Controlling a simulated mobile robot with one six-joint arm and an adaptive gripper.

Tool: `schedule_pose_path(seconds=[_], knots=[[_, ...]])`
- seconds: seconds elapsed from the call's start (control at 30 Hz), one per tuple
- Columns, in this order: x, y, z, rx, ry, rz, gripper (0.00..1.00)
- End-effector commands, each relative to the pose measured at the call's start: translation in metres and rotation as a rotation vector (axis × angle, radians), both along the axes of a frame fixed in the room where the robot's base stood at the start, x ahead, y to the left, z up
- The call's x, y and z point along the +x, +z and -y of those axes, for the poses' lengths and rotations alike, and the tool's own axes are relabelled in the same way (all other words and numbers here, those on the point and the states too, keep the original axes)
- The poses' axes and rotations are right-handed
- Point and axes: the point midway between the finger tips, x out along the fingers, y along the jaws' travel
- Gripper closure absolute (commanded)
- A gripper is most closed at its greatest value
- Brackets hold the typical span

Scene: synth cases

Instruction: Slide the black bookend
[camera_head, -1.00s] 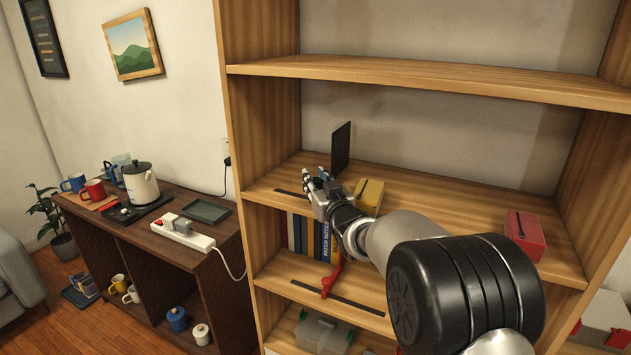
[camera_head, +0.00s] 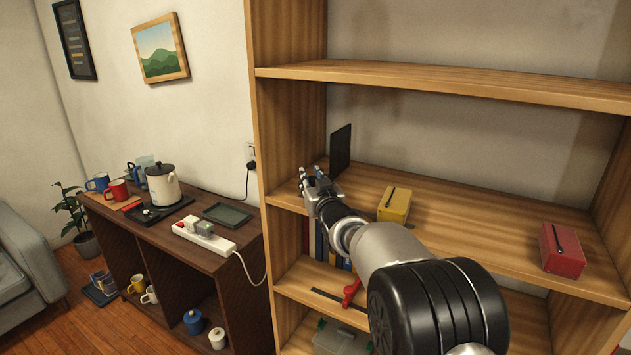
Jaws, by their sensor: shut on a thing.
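The black bookend (camera_head: 341,150) is a thin dark upright plate on the middle shelf (camera_head: 470,221), near the bookcase's left side wall. My gripper (camera_head: 311,172) is at its lower front left, reaching in over the shelf's front edge. The gripper is shut on the bookend. The exact grip point and the bookend's foot are hidden behind the fingers and wrist.
A yellow box (camera_head: 394,206) and a red box (camera_head: 562,251) stand to the right on the same shelf. Between them is free room. The bookcase's left side wall (camera_head: 290,140) is close.

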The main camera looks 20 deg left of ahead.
Motion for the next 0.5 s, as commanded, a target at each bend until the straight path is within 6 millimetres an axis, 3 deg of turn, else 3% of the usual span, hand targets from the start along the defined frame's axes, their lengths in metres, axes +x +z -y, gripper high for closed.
schedule_pose_path(seconds=[0.07,0.1,0.4,0.5], knots=[[-0.002,-0.0022,-0.0021,-0.003,0.004,-0.004,1.0],[-0.0021,-0.0023,-0.0022,-0.003,0.004,-0.004,0.77],[-0.0013,-0.0019,-0.0012,-0.003,0.002,-0.003,0.57],[-0.001,-0.0015,-0.0007,-0.002,0.002,-0.002,0.55]])
